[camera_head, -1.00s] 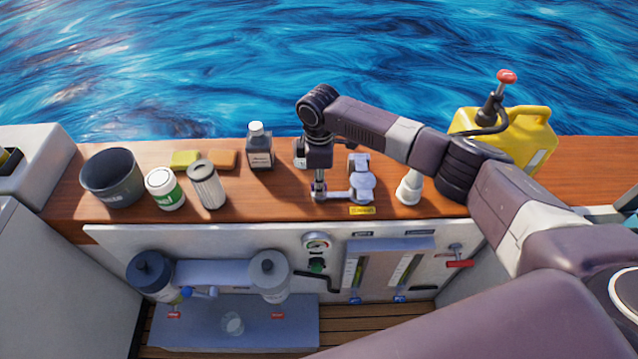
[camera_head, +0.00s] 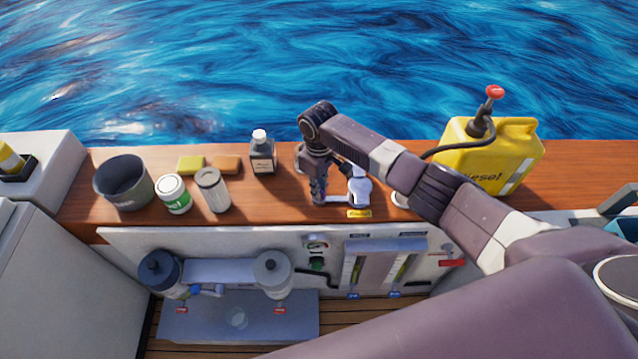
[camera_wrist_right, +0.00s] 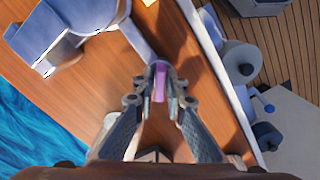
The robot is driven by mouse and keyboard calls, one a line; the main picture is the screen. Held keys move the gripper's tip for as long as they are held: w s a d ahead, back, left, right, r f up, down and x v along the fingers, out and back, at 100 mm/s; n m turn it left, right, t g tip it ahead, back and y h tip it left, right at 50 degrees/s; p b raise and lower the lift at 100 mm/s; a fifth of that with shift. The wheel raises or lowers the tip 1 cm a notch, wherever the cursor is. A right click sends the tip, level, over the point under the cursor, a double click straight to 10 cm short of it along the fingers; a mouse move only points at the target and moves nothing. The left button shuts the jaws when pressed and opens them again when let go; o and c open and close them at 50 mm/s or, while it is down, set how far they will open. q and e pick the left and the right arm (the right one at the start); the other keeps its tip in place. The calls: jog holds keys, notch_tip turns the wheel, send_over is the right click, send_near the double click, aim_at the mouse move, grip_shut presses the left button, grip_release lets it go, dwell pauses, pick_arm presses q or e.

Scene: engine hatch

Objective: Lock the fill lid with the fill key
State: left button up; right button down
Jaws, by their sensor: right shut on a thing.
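The fill lid (camera_head: 358,190) is a pale grey round fitting on the wooden counter, above a small yellow label; it also shows at the top left of the right wrist view (camera_wrist_right: 92,10). The fill key (camera_head: 335,199) is a pale bar reaching left from the fitting to my right gripper (camera_head: 318,199). In the right wrist view, my right gripper (camera_wrist_right: 160,84) is shut on the key's outer end, with a purplish piece between the fingertips. My arm hides part of the fitting. Whether the key is fully seated cannot be told. My left gripper is not in view.
A yellow diesel can (camera_head: 488,158) stands at the right. A dark bottle (camera_head: 262,155), a filter (camera_head: 212,190), a white-green can (camera_head: 173,194) and a black bucket (camera_head: 124,183) stand left of the gripper. A gauge panel (camera_head: 330,270) lies below the counter edge.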

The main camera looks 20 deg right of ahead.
jog(key=m+p, duration=0.1)
jog(key=m, duration=0.1)
jog(key=m+p, duration=0.2)
jog(key=m, duration=0.1)
jog(key=shift+a+r+m, duration=0.1)
jog(key=shift+r+m, duration=0.1)
jog(key=shift+m, duration=0.1)
jog(key=m+p, duration=0.2)
jog(key=m, duration=0.2)
jog(key=shift+f+m, duration=0.1)
jog(key=shift+m, duration=0.2)
jog(key=shift+w, duration=0.1)
jog(key=c, duration=2)
grip_release()
jog(key=shift+o, duration=0.2)
notch_tip(320, 180, up, 12)
